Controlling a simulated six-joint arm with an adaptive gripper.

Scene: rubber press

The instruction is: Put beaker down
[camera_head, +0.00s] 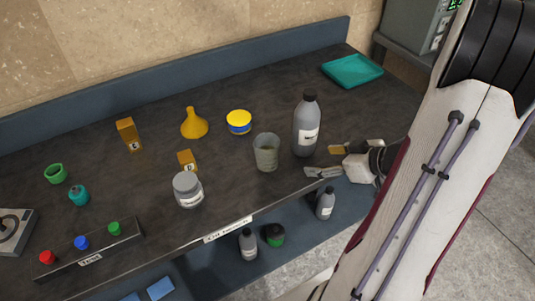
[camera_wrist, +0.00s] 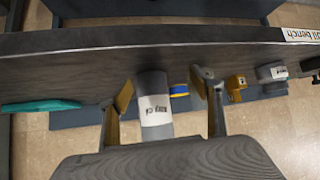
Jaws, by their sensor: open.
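The beaker (camera_head: 266,152), a grey-green open cup, stands upright on the dark bench top (camera_head: 240,195), near its front edge. My gripper (camera_head: 330,161) is open to the right of the beaker, near the front edge, and apart from it. The fingers point left over the bench. In the wrist view, my gripper (camera_wrist: 163,92) shows its two fingers spread, with a labelled grey bottle (camera_wrist: 155,115) seen in the gap beyond them. I cannot make out the beaker in the wrist view.
The tall grey bottle (camera_head: 306,125) stands close behind my gripper. A yellow-lidded tub (camera_head: 239,122), a funnel (camera_head: 194,124), an orange block (camera_head: 187,159) and a grey jar (camera_head: 188,189) stand left. A teal tray (camera_head: 352,70) lies at back right. A lower shelf holds small bottles.

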